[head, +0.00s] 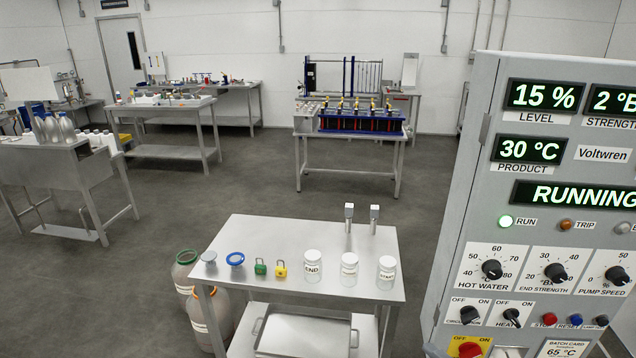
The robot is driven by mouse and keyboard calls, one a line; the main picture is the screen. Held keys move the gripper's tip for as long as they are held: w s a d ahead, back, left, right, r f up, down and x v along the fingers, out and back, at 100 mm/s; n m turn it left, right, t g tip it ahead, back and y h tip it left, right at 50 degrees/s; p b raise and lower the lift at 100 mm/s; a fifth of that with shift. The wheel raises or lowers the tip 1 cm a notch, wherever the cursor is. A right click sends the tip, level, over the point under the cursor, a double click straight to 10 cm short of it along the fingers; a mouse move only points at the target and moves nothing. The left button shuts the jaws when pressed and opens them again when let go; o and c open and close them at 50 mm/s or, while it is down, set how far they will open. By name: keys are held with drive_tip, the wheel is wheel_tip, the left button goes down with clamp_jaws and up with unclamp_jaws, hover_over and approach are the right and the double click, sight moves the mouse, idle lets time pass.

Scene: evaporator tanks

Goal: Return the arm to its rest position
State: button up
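My arm and my gripper do not show in the head view, so I cannot see how the arm stands or what the gripper holds. A grey control panel (478,215) fills the right side. Its displays read 15 % level, 30 °C product and RUNNING.
Other benches stand farther back, with open floor between.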

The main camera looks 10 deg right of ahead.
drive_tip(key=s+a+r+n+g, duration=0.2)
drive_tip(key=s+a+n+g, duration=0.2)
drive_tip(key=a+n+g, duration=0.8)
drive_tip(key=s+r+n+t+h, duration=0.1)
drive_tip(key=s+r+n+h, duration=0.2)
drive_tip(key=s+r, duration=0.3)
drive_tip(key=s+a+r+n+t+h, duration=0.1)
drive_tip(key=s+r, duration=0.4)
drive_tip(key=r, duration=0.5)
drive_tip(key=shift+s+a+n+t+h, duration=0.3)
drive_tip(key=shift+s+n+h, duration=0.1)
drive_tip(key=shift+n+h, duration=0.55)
